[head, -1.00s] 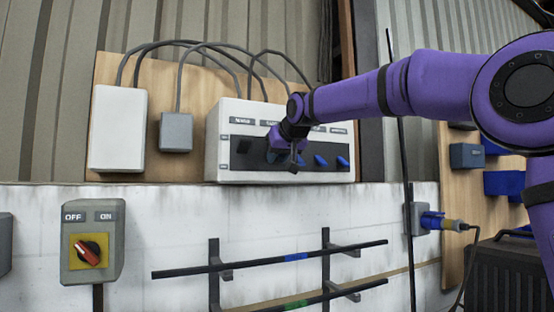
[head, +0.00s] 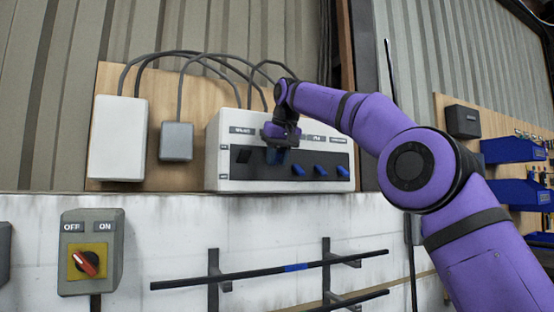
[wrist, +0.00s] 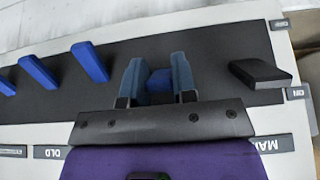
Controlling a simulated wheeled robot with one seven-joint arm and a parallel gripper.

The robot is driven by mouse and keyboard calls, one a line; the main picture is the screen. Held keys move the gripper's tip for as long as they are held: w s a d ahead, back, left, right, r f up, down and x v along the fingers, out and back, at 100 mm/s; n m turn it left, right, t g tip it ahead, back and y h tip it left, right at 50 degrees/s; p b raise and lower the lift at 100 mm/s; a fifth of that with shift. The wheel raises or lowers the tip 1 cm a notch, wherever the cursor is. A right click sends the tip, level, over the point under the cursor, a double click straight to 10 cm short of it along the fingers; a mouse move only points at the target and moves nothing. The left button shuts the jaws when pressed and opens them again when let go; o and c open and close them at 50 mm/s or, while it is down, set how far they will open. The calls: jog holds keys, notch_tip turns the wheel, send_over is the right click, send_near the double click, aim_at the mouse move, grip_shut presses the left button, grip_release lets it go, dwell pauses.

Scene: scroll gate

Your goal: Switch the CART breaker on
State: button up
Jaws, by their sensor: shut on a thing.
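The white breaker box (head: 222,184) hangs on a plywood board, with a black panel (head: 322,158) across its front. My gripper (head: 277,155) is at this panel, shut on the second lever from the left, a blue one. In the wrist view my gripper (wrist: 157,72) has a finger on each side of this blue lever (wrist: 160,82), hiding much of it. The label over it is covered in the head view. A black lever (head: 243,156) sits to its left, raised. The other blue levers (head: 298,170) to its right point down.
A grey box (head: 176,142) and a white box (head: 118,138) are left of the breaker box, with cables arching above. A red rotary switch (head: 87,263) marked OFF and ON is at lower left. Rods on a rack (head: 270,272) run below. Blue bins (head: 515,150) hang at right.

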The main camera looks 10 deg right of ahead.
jog(key=shift+r, duration=0.1)
dwell(0.3)
jog(key=o, duration=0.9)
